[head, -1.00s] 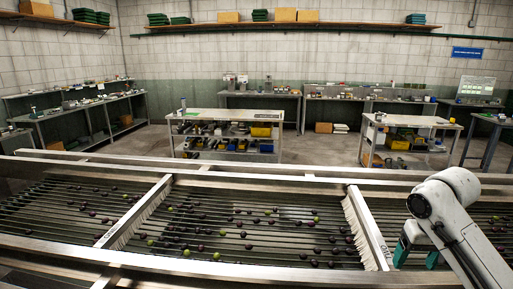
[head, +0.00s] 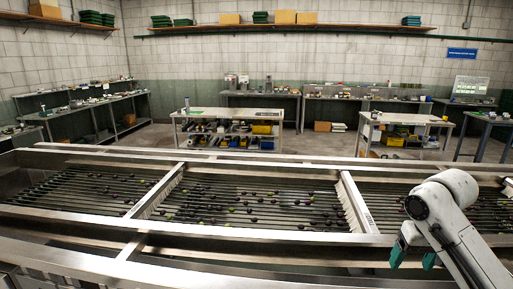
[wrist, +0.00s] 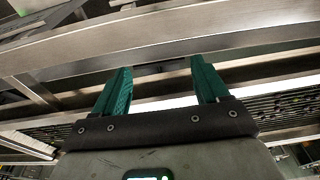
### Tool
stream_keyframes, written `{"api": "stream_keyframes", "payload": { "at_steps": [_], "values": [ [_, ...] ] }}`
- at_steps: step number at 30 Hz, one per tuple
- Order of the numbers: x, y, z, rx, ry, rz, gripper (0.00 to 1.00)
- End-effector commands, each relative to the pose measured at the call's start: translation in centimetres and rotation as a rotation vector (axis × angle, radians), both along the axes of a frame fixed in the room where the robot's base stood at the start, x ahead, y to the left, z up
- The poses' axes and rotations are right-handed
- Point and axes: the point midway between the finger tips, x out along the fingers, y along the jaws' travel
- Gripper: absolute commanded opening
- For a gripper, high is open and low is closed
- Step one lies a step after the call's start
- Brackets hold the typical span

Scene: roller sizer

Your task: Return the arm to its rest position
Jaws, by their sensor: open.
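My arm (head: 452,215) is bent at the right of the head view, with a white rounded joint on top. My gripper (head: 413,256) hangs below it, partly hidden behind the arm, with its green fingers in front of the sizer's near side. In the wrist view my gripper (wrist: 162,72) is open, with two green fingers spread apart. Nothing is between them. Metal rails lie beyond the fingertips; I cannot tell the exact gap.
The roller sizer (head: 200,233) spans the foreground, with dark and green fruit (head: 232,211) on its rollers. Behind it stand a shelved cart (head: 228,114) and another cart (head: 405,118) on open floor. Benches (head: 75,110) line the walls.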

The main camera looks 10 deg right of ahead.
Motion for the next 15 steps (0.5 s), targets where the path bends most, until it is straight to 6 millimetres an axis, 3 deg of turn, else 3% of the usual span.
{"api": "stream_keyframes", "payload": {
  "at_steps": [8, 15],
  "values": [
    [0.4, 3.5, -2.0, 0.048, -0.036, 0.046, 0.74],
    [0.2, 8.1, -4.9, 0.112, -0.08, 0.097, 0.74]
  ]
}}
